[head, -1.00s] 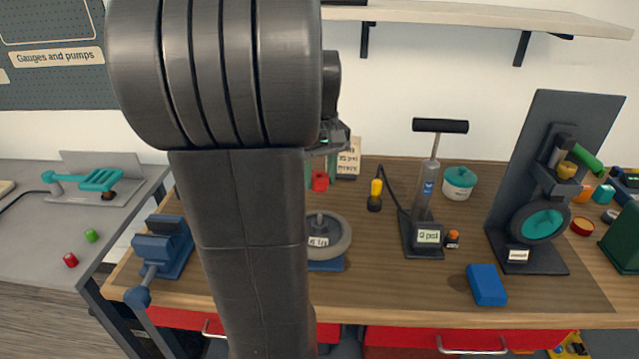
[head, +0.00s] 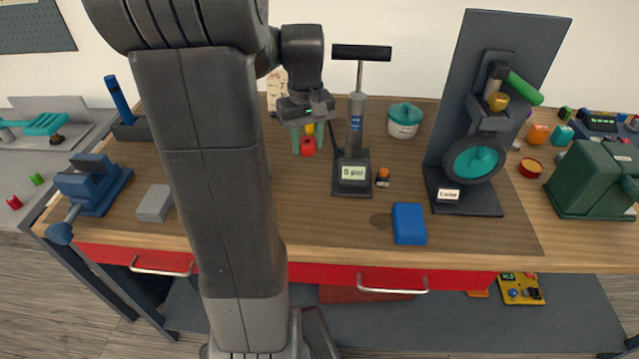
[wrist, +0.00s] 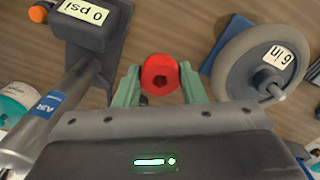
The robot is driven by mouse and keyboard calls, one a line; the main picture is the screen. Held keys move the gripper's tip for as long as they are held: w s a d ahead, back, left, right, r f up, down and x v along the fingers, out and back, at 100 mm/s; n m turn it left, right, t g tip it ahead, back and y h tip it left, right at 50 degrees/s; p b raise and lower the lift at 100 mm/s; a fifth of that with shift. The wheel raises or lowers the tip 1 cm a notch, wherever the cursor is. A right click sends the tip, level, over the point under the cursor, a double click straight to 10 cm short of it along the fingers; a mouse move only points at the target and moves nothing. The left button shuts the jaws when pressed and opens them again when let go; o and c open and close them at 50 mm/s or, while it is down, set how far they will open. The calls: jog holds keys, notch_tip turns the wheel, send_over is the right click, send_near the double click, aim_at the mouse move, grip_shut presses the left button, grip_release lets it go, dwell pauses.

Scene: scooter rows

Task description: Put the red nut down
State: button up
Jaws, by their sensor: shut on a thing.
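The red nut (head: 308,146) is between the fingers of my gripper (head: 308,138), left of the pump in the head view.
The pump (head: 352,170) reading 0 psi stands close to my gripper. A blue block (head: 409,223), grey block (head: 154,203) and blue vise (head: 90,185) sit around. Bare wood shows in front of the pump.

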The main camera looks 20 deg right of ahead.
aim_at(309, 184)
notch_tip(309, 184, down, 10)
jog(key=shift+f, duration=0.1)
dwell(0.4)
jog(key=shift+d+f, duration=0.1)
jog(key=shift+f, duration=0.05)
jog(key=o, duration=1)
notch_tip(309, 184, up, 12)
jog(key=shift+r, duration=0.2)
jog(key=shift+f, duration=0.15)
